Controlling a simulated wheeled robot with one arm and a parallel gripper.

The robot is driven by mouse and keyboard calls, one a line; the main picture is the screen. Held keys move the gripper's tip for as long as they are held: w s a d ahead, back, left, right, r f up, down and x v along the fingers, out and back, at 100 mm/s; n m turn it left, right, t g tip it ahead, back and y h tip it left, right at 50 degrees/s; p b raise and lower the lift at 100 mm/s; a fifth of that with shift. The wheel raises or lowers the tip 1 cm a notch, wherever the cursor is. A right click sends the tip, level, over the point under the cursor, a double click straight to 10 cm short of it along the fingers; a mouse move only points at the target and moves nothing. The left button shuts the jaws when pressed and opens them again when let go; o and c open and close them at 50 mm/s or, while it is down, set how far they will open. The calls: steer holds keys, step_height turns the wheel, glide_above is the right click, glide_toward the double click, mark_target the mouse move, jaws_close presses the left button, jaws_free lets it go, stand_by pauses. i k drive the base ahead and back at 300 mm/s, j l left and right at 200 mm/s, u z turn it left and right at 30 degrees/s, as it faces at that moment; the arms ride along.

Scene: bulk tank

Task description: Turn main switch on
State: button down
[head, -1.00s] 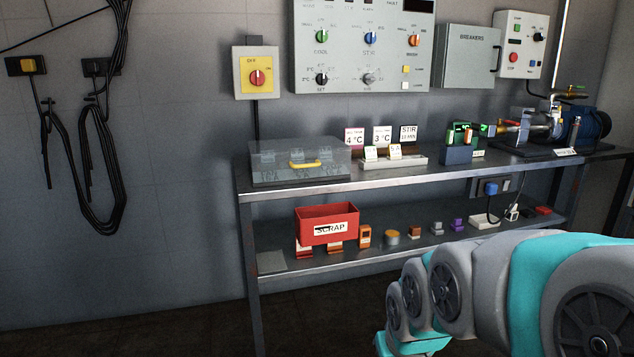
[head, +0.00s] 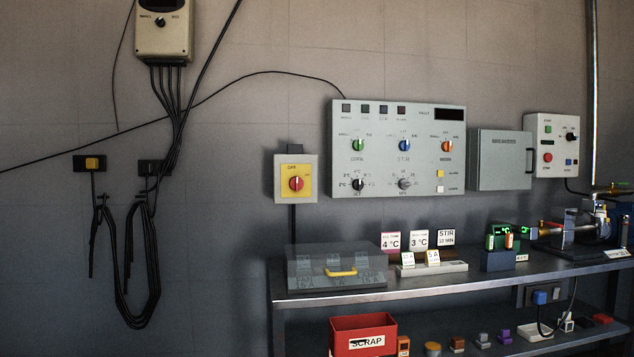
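The main switch (head: 296,184) is a red rotary knob on a yellow plate in a pale box on the wall, left of the large control panel. The word OFF shows at the top of the plate, and a smaller label at its right is hard to read. The white mark on the knob looks roughly vertical, towards OFF. My gripper and arm are not in view now, and nothing covers the switch.
The control panel (head: 398,150) and a grey breaker box (head: 499,160) hang to the right. A steel bench (head: 430,287) below carries a clear-lidded box (head: 335,270) and label cards. Cables (head: 127,270) hang on the left wall. The wall around the switch is free.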

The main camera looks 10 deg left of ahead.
mark_target(296, 184)
steer(key=i+j+z, duration=0.25)
steer(key=j, duration=0.2)
steer(key=j+z, duration=0.25)
steer(key=j, duration=0.15)
steer(key=j+z, duration=0.25)
steer(key=j, duration=0.25)
steer(key=i, duration=0.05)
